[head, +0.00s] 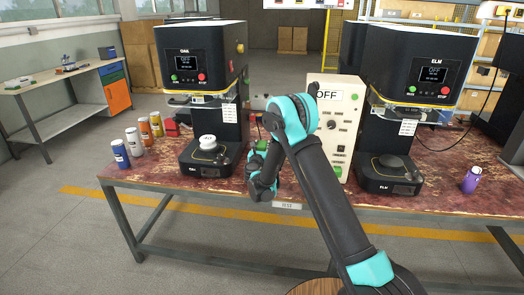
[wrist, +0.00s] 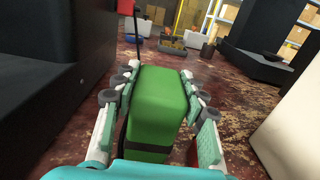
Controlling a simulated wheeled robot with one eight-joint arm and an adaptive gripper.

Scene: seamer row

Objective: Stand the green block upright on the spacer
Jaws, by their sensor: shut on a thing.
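The green block (wrist: 158,105) sits between the two fingers of my gripper (wrist: 155,82), which is shut on it. In the head view the green block (head: 262,145) shows only as a small patch, and my gripper (head: 258,172) is over the table between the two machines. A white round stepped piece (head: 208,142), which may be the spacer, rests on the base plate of the left machine, to the left of my gripper. I cannot tell whether the block touches the table.
The left black machine (head: 203,75) and the right black machine (head: 412,70) stand on the worn red table (head: 440,195). A cream control box (head: 333,115) is between them. Several cans, one blue (head: 121,153), stand at the left; a purple bottle (head: 471,180) stands at the right.

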